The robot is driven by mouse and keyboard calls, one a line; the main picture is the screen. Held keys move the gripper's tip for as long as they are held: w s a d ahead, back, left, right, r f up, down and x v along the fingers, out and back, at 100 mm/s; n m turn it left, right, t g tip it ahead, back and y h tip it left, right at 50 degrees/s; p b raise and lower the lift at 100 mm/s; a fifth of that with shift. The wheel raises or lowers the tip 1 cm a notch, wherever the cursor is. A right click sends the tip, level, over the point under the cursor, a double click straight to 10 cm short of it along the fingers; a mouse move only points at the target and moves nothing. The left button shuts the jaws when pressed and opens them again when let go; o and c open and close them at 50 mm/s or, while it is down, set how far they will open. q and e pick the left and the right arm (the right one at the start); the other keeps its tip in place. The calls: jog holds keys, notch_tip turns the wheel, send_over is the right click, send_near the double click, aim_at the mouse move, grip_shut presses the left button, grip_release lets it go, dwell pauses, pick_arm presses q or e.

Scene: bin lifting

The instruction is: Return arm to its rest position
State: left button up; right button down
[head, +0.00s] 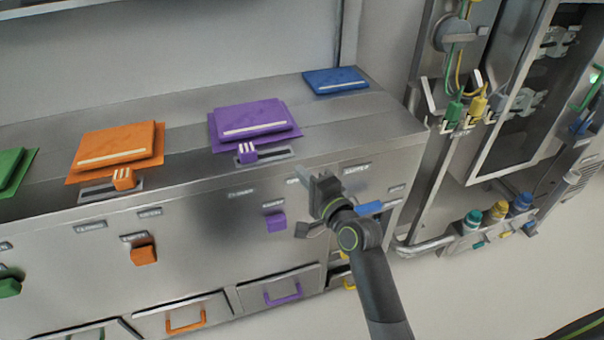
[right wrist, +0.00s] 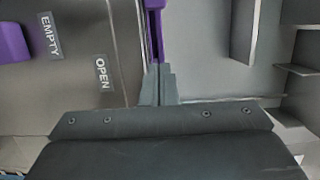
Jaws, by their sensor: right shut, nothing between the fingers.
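My right arm reaches up from the lower right of the head view. Its gripper (head: 306,181) is in front of the upper front face of the metal cabinet (head: 190,215), right of the purple knob (head: 276,222). In the right wrist view the two fingers (right wrist: 158,72) are together, with nothing held between them. A narrow purple part (right wrist: 154,30) shows just beyond the fingertips; I cannot tell whether they touch it. My left gripper is not in view.
Purple (head: 252,118), orange (head: 116,143) and blue (head: 335,80) lids lie on the cabinet top. Drawers with orange (head: 186,322) and purple (head: 284,294) handles are below. The floor (head: 480,290) at lower right is clear.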

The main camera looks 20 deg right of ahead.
jog(key=s+d+f+n+g+h+p, duration=0.1)
jog(key=s+d+f+n+g, duration=0.1)
jog(key=f, duration=0.9)
jog(key=s+d+f+n+g+h, duration=0.1)
jog(key=s+d+f+g+h, duration=0.15)
jog(key=f, duration=0.85)
jog(key=s+d+f+n+g+p, duration=0.1)
jog(key=s+d+f+n+g, duration=0.1)
jog(key=s+f, duration=0.45)
jog(key=s+d+f+n+g, duration=0.2)
jog(key=s+f, duration=0.2)
jog(key=f, duration=0.5)
jog(key=s+d+f+n+g, duration=0.2)
jog(key=s+f, duration=0.3)
jog(key=s, duration=0.6)
jog(key=s+d+f+n+g+h+p, duration=0.1)
jog(key=s+f, duration=0.4)
jog(key=s, duration=0.7)
jog(key=s+d+f+n+g+h, duration=0.1)
jog(key=s+f+n+g, duration=0.3)
jog(key=s, duration=0.8)
jog(key=shift+s+d+f+g+p, duration=0.25)
jog(key=shift+d+f+g+p, duration=0.1)
jog(key=shift+d+f, duration=0.5)
jog(key=shift+w+h, duration=0.1)
jog(key=shift+h, duration=0.15)
